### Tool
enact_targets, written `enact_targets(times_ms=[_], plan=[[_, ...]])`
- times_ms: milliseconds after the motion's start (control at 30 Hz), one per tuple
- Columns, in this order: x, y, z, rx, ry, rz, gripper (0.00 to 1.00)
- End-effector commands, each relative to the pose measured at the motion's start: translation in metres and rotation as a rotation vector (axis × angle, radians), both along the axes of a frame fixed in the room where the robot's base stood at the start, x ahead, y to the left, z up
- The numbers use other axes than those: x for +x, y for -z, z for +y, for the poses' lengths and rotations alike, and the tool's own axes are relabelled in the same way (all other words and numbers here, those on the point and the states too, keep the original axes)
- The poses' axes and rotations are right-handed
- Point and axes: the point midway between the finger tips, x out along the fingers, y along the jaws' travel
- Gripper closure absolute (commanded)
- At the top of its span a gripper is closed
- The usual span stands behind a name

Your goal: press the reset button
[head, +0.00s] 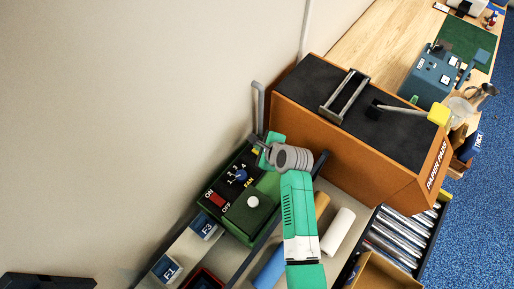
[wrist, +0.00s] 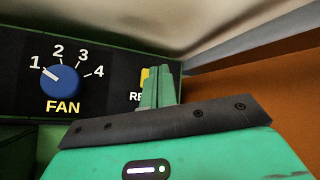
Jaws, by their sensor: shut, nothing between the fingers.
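The reset button's spot is on the black control panel (wrist: 110,60) in the wrist view. A yellow patch (wrist: 146,76) and the letters "RE" show there, mostly hidden behind my fingers. My gripper (wrist: 160,72) is shut and empty, its fingers together in front of that yellow patch. I cannot tell whether the fingertips touch it.
A blue fan dial (wrist: 60,80) points at 1, left of my fingers. The machine also has a red ON/OFF switch (head: 217,199) and a white knob (head: 253,201). A large orange-brown paper pads box (head: 400,186) stands close on the right. A grey post (head: 259,105) rises behind.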

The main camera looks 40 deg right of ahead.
Motion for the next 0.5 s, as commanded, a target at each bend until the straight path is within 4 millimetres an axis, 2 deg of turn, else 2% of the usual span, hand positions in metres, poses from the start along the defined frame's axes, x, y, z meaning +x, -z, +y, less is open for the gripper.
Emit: enact_targets(times_ms=[500], plan=[[0.000,-0.048,0.000,-0.001,0.001,-0.001,1.00]])
